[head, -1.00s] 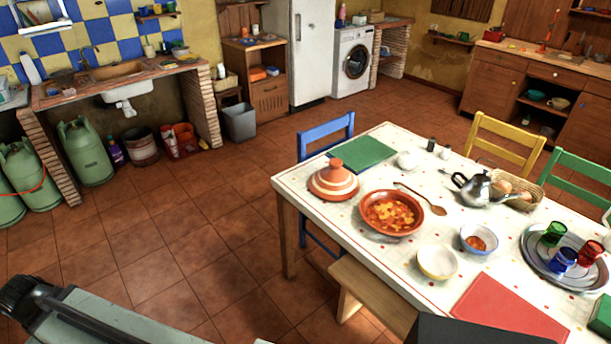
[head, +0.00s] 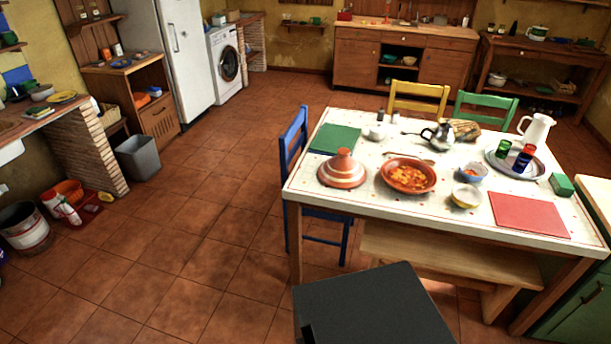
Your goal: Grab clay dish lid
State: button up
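The clay dish lid (head: 343,171) is an orange-brown cone with pale bands and a knob on top. It stands upright on the left front part of the white table (head: 318,203), in the head view. Just right of it is the open clay dish (head: 408,175), filled with orange and yellow food; the lid sits apart from the dish. My gripper is not in view, and nothing is seen touching the lid.
A green mat (head: 335,139) lies behind the lid. Bowls, a teapot (head: 440,136), a red mat (head: 528,214) and a tray of glasses (head: 518,160) fill the right. A blue chair (head: 294,150) and wooden bench (head: 450,250) flank the table.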

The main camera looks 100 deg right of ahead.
aim_at(341, 171)
jog(key=u, duration=0.1)
jog(key=i, duration=0.45)
jog(key=z, duration=3.45)
jog(key=i, duration=1.55)
jog(key=u, duration=0.05)
